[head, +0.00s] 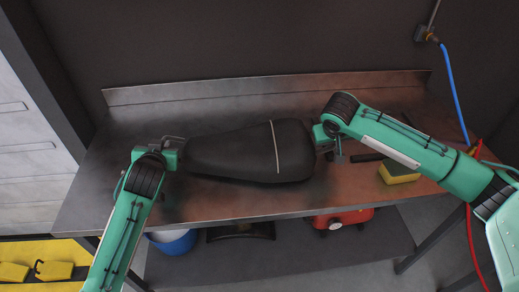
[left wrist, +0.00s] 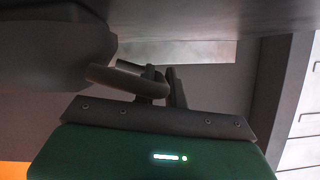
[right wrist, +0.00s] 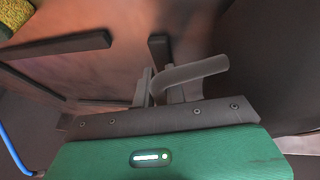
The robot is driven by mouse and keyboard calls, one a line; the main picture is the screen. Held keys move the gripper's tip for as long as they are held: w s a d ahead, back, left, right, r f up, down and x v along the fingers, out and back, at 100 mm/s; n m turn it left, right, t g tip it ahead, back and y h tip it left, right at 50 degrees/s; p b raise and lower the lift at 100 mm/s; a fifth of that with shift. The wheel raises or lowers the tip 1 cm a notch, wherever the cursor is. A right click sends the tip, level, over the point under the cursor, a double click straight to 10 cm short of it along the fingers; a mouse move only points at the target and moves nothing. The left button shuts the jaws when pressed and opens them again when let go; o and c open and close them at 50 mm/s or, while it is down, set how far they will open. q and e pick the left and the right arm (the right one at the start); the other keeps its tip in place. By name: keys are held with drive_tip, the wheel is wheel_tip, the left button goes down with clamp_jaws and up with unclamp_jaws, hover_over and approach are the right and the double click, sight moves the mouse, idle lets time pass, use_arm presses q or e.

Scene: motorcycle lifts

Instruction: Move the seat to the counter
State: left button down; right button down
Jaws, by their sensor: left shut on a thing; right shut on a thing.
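The seat (head: 240,152) is long and black with a light strap across it. In the head view it is over the metal counter (head: 130,185); I cannot tell whether it rests on it or hangs just above. My left gripper (head: 172,150) is shut on a grey bar at the seat's left end; the bar also shows in the left wrist view (left wrist: 130,82). My right gripper (head: 325,140) is shut on a similar bar at the right end, seen in the right wrist view (right wrist: 195,74). The seat's dark side (right wrist: 270,75) fills the right of that view.
A yellow sponge (head: 398,172) and a dark tool (head: 367,158) lie on the counter right of the seat. A blue bucket (head: 172,241) and a red machine (head: 340,218) stand underneath. A blue hose (head: 455,95) hangs on the right. The counter has a raised back edge (head: 270,86).

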drive_tip(key=shift+r, duration=0.25)
idle(0.5)
